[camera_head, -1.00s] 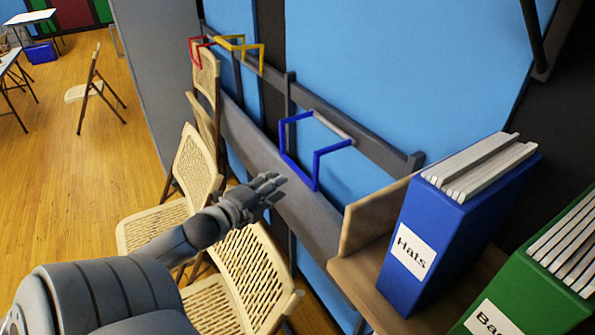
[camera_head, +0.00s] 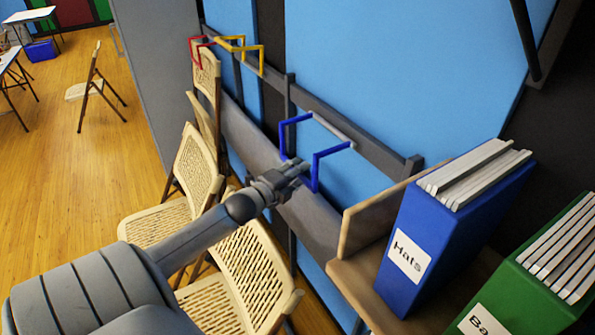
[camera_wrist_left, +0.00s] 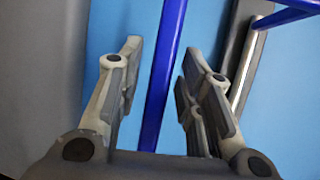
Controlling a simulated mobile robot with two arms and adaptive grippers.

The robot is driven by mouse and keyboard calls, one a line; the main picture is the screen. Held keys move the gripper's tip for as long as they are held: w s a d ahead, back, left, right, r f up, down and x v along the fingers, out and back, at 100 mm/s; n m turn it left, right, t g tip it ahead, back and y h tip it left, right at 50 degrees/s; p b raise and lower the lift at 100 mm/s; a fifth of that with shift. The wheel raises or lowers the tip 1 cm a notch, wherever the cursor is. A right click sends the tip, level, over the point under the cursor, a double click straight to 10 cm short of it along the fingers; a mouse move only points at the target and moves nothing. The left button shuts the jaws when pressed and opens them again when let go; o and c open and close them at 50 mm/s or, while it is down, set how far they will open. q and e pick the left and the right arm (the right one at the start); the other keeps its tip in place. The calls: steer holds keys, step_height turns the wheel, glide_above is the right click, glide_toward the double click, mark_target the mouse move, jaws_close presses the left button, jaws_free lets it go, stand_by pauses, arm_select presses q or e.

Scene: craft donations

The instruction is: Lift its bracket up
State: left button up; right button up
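The blue bracket (camera_head: 283,137) sticks out from the grey rail on the blue wall panel, left of the shelf with binders. My left gripper (camera_head: 300,167) is at the bracket's lower front bar. In the left wrist view, the blue bar (camera_wrist_left: 164,75) runs between the two fingers of my open left gripper (camera_wrist_left: 160,62), with gaps on both sides. The fingers are not closed on it. A red bracket (camera_head: 194,48) and a yellow bracket (camera_head: 250,47) are farther along the rail. My right gripper is not in view.
Several folding chairs (camera_head: 248,268) stand below my left arm along the wall. A wooden shelf (camera_head: 365,275) at the right holds a blue "Hats" binder (camera_head: 420,235) and a green binder (camera_head: 520,285). The wooden floor at the left is partly clear.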

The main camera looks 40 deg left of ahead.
arm_select(q)
steer(key=shift+w, duration=0.2)
jaws_close()
stand_by(0.3)
